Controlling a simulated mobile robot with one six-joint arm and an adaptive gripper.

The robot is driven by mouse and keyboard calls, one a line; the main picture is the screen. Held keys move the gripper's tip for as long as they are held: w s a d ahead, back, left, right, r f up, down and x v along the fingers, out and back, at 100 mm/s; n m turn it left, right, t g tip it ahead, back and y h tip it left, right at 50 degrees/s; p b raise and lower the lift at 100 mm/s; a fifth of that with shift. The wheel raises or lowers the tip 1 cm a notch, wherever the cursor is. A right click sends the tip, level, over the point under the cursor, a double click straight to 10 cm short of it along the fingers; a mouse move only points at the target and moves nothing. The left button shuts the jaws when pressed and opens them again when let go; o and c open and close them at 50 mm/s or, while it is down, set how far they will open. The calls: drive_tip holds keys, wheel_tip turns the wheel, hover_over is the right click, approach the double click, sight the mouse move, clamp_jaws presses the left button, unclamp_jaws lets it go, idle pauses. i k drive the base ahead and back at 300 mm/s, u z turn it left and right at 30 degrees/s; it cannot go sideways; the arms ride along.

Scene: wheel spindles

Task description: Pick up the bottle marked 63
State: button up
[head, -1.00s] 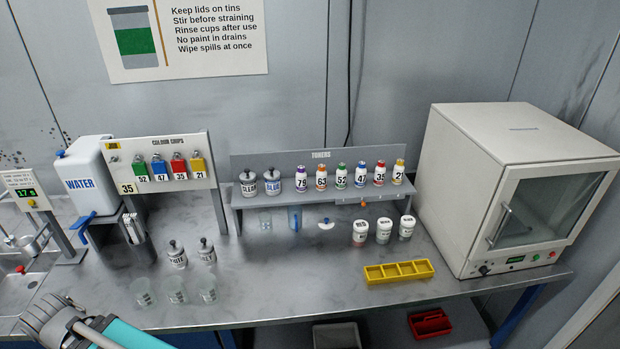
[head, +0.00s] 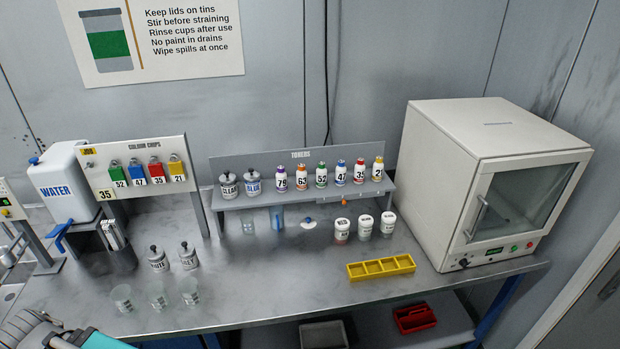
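The bottle marked 63 (head: 301,177) is a small white bottle with orange at its cap and shoulder. It stands upright on the grey toners shelf (head: 240,202), between the bottle marked 79 (head: 281,180) and the bottle marked 52 (head: 321,175). My arm shows only in the lower left corner, far to the left of the shelf and nearer the camera. My gripper (head: 22,330) is partly in view there, cut by the frame edge. Its fingers are not clear enough to tell open from shut.
Bottles marked 47 (head: 341,173), 35 (head: 359,172) and 21 (head: 378,170) stand to the right. Lidded tins (head: 254,182) stand left. Below are white-lidded cups (head: 365,227) and a yellow tray (head: 353,272). Clear cups (head: 158,297) stand front left. A white oven (head: 480,180) bounds the right.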

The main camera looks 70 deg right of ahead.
sight(301, 172)
drive_tip(key=z, duration=0.05)
drive_tip(key=k, duration=1.5)
drive_tip(key=z, duration=1.9)
drive_tip(key=i, duration=0.8)
drive_tip(key=z, duration=0.15)
